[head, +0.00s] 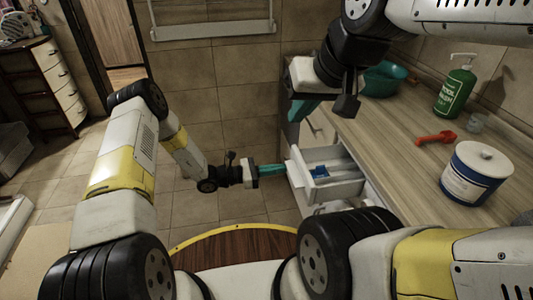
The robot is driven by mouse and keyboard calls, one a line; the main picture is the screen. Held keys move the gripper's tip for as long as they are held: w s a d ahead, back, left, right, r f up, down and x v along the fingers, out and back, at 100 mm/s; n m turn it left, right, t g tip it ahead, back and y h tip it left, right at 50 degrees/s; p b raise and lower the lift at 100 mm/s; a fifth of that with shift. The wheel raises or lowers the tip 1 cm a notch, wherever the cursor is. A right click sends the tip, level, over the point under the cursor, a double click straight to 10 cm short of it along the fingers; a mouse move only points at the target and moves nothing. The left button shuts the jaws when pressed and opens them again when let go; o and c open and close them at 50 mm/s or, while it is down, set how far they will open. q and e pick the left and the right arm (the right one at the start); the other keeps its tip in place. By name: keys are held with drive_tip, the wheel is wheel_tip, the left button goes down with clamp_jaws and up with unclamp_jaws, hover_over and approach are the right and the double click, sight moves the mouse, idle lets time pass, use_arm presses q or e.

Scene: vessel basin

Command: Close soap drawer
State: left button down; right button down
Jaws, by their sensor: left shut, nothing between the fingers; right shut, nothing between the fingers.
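The white soap drawer (345,188) is pulled out from the cabinet under the counter. A blue item (320,171) and other pale contents lie in it. My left gripper (282,168) is shut and empty. Its teal fingertips point right at the drawer's front panel, very close to it; I cannot tell if they touch. My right gripper (299,112) is shut and empty. It is above and behind the open drawer, near the left end of the counter, with its teal fingers pointing down and left.
The wooden counter (400,150) holds a teal basin (383,79), a green soap bottle (455,87), a red object (436,138), a small clear cup (476,123) and a white-and-blue tub (477,174). Another drawer front (318,128) sits behind the open one. Tiled floor left of the drawer is clear.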

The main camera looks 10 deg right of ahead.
use_arm(q)
approach(327, 161)
drive_tip(key=s+d+r, duration=0.1)
drive_tip(key=d, duration=0.1)
drive_tip(key=s+d+r, duration=0.1)
drive_tip(key=d, duration=0.1)
drive_tip(key=s+d+r, duration=0.2)
drive_tip(key=shift+d, duration=0.85)
drive_tip(key=shift+d+r, duration=0.1)
